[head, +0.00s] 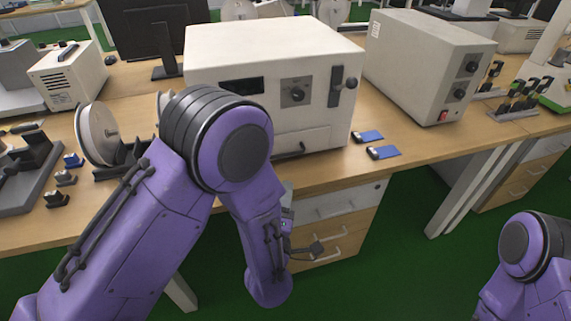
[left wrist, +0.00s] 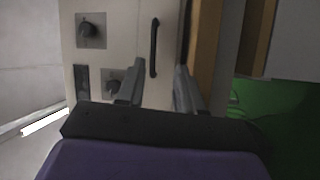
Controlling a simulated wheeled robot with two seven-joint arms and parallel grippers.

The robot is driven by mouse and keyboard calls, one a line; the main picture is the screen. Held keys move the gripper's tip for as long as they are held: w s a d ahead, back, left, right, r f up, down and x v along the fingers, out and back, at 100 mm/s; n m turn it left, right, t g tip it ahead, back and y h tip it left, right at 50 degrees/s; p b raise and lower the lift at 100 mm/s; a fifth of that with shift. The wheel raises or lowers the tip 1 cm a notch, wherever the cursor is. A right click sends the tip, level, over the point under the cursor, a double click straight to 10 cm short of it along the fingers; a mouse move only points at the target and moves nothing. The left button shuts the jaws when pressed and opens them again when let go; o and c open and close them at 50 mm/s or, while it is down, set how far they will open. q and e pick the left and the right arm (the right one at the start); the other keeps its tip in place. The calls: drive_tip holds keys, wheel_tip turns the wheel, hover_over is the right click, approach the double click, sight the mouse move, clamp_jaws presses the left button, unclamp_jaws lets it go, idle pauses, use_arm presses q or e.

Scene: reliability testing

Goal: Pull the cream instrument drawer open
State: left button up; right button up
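The cream instrument (head: 270,50) stands on the wooden bench. Its cream drawer (head: 320,139) is low on the front and looks shut, flush with the body. The black bar handle (head: 290,152) is partly hidden by my left arm. In the left wrist view the handle (left wrist: 154,47) shows as an upright dark bar on the pale front. My left gripper (left wrist: 158,68) is open, its fingers on either side of the handle's line in that view; no contact shows. In the head view only a grey bit of the left gripper (head: 287,194) shows, below the bench edge. My right gripper is out of view.
A second cream box instrument (head: 430,60) stands to the right. Two blue items (head: 383,152) lie on the bench between them. A white spool (head: 98,135) stands at left. A drawer cabinet (head: 335,205) is under the bench. The floor (head: 395,270) in front is clear.

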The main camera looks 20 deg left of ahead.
use_arm(q)
drive_tip(key=w+a, duration=0.1)
drive_tip(key=w, duration=0.2)
drive_tip(key=w+a+r+n+p, duration=0.1)
drive_tip(key=w, duration=0.2)
drive_tip(key=w+r+n, duration=0.1)
drive_tip(key=w, duration=0.2)
drive_tip(key=shift+a+r+y, duration=0.2)
drive_tip(key=shift+a+y, duration=0.2)
drive_tip(key=shift+w+p, duration=0.3)
drive_tip(key=shift+w, duration=0.25)
clamp_jaws()
idle(0.3)
